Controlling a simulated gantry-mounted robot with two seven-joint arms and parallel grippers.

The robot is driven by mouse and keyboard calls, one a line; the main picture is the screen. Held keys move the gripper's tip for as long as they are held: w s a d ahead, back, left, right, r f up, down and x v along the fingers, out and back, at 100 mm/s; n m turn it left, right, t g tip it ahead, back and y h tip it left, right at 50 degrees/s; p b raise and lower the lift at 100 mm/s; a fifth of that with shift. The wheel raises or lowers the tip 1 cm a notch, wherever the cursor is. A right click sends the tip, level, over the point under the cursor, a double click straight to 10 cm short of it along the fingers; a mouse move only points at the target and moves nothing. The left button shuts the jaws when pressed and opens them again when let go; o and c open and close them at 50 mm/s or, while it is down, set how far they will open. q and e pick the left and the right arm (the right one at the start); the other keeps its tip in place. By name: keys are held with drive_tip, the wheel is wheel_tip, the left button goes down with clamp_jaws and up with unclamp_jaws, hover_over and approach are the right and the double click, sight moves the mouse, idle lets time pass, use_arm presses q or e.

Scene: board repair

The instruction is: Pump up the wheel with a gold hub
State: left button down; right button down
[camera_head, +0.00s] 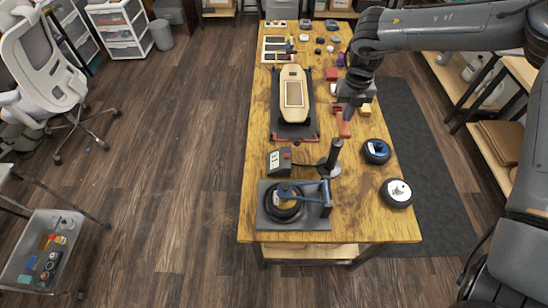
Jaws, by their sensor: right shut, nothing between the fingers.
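A black wheel (284,211) lies on a grey plate (303,223) at the near end of the table, under a blue arm or clamp (305,185). A wheel with a blue centre (376,151) and a wheel with a white centre (396,193) lie at the right edge. A dark box with a display and red button (281,161) stands behind the plate, beside a black upright piece (333,154). My right gripper (348,113) is shut and empty, above the table's right side. My left gripper is out of view.
A tan skateboard deck (293,94) lies on a dark stand (311,127). A red-orange piece (344,128) and a yellow block (365,110) lie close to my right gripper. Several small parts fill the far end. Bare wood lies near the front right.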

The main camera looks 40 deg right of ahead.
idle(0.3)
drive_tip(key=shift+r+p, duration=0.35)
drive_tip(key=shift+r, duration=0.1)
wheel_tip(320, 180, up, 4)
drive_tip(key=p, duration=0.3)
drive_tip(key=shift+r, duration=0.1)
